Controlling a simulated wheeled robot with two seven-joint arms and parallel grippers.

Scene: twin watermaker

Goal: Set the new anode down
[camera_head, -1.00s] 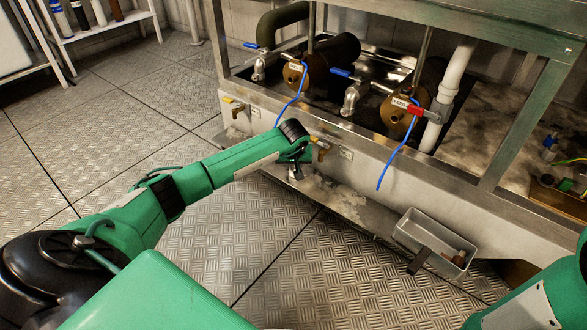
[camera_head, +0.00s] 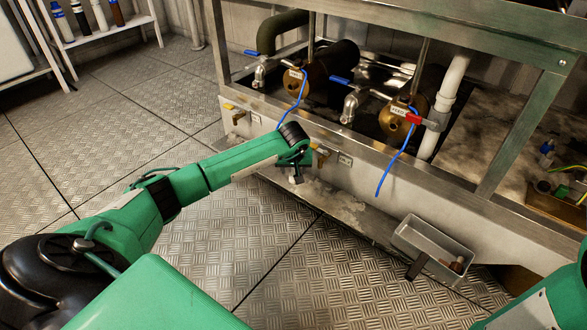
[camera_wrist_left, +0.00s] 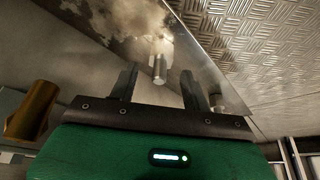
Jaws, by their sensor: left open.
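The anode (camera_wrist_left: 159,68), a short grey metal cylinder with a narrower top, stands on the stained ledge (camera_wrist_left: 118,22) in the left wrist view. My left gripper (camera_wrist_left: 160,80) is open, one finger on each side of the anode, with visible gaps. In the head view my left gripper (camera_head: 297,172) is low over the ledge (camera_head: 333,203) at the foot of the frame; the anode is too small there to make out surely. My right gripper is out of view; only part of my right arm shows at the lower right.
A grey metal tray (camera_head: 405,232) with small brown pieces sits to the right on the ledge. A brass fitting (camera_head: 320,157) is close beside my left gripper, and a brass part (camera_wrist_left: 38,108) shows in the wrist view. Blue cords hang above. The plate floor is clear.

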